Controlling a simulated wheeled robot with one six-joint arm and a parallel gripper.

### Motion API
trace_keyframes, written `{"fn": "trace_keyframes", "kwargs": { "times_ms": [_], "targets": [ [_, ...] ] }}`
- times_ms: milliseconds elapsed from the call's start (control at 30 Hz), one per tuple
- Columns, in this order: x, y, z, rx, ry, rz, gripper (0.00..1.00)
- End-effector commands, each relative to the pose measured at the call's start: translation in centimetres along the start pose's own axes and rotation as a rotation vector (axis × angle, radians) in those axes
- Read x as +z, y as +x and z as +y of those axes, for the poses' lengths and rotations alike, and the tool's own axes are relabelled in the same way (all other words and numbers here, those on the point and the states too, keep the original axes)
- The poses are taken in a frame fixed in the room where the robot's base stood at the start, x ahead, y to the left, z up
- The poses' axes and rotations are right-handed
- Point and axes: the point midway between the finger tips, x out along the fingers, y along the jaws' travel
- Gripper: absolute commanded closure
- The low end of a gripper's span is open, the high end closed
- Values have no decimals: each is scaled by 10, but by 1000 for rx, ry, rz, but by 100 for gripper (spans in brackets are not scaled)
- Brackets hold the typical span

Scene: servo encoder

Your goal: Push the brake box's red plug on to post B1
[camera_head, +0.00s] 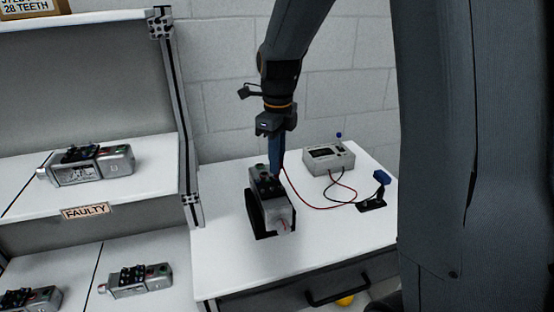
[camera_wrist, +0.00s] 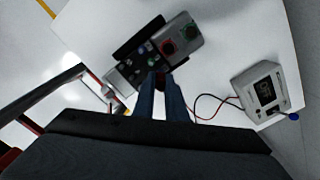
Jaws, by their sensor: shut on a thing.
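The brake box (camera_head: 329,158) is a grey case with a dark display at the back of the bench; it also shows at the right in the wrist view (camera_wrist: 268,90). Its red lead (camera_wrist: 205,109) curves to my gripper (camera_wrist: 160,76). My gripper is shut on the red plug, which its blue fingers mostly hide. The fingertips are down at the dark terminal block (camera_wrist: 130,74) of a grey servo motor (camera_head: 272,211). Small posts show on the block; I cannot read which is B1, nor tell whether the plug touches it.
The motor sits in a black cradle (camera_head: 256,224), with red and green connectors (camera_wrist: 167,47) beside the terminals. A blue-topped black stand (camera_head: 376,190) is at the right. Similar motors (camera_head: 92,163) lie on the left shelves, one marked FAULTY. The bench front is clear.

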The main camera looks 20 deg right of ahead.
Motion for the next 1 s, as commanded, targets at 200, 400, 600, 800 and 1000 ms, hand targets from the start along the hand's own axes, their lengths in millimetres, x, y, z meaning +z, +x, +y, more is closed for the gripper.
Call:
{"fn": "trace_keyframes", "kwargs": {
  "times_ms": [200,400,600,800,1000],
  "targets": [
    [0,0,0,0,0,0,100],
    [0,1,0,0,0,0,100],
    [0,3,0,0,0,0,100],
    [0,4,0,0,0,0,100],
    [0,4,0,0,0,0,67]
  ]
}}
